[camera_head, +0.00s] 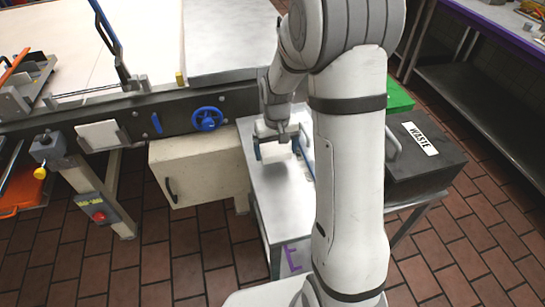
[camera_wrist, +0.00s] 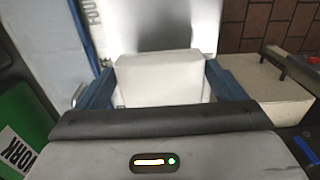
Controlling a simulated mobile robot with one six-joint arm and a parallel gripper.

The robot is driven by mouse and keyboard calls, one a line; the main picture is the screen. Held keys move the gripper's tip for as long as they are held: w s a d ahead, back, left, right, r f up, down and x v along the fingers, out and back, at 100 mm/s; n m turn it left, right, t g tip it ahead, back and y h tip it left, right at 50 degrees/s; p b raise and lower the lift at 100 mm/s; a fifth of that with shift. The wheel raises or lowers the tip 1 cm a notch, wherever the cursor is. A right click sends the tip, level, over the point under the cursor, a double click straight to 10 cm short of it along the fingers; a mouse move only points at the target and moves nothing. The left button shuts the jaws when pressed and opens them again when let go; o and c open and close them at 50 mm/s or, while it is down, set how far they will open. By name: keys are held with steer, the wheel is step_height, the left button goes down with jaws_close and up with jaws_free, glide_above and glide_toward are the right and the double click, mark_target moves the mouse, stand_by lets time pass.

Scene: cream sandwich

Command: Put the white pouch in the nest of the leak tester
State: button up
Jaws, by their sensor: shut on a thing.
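The white pouch (camera_wrist: 160,78) is between the two blue fingers of my gripper (camera_wrist: 162,88) in the wrist view. The gripper is shut on it, one finger at each side. In the head view my gripper (camera_head: 277,147) is over the small steel table, with the white pouch (camera_head: 276,156) showing between its fingers. I cannot tell whether the pouch touches the table top. I cannot make out the leak tester or its nest in either view; my arm hides part of the table.
The steel table (camera_head: 284,212) has bare top towards the front. A black WASTE bin (camera_head: 428,160) stands at its right, with a green lid or box (camera_head: 398,97) behind. A cream cabinet (camera_head: 200,168) and a conveyor frame with a blue handwheel (camera_head: 207,119) are at the left.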

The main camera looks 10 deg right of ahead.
mark_target(277, 152)
steer(key=shift+d+f, duration=0.15)
steer(key=shift+f, duration=1.75)
steer(key=shift+s, duration=0.1)
steer(key=shift+f, duration=0.2)
steer(key=o, duration=0.7)
steer(key=shift+r, duration=0.1)
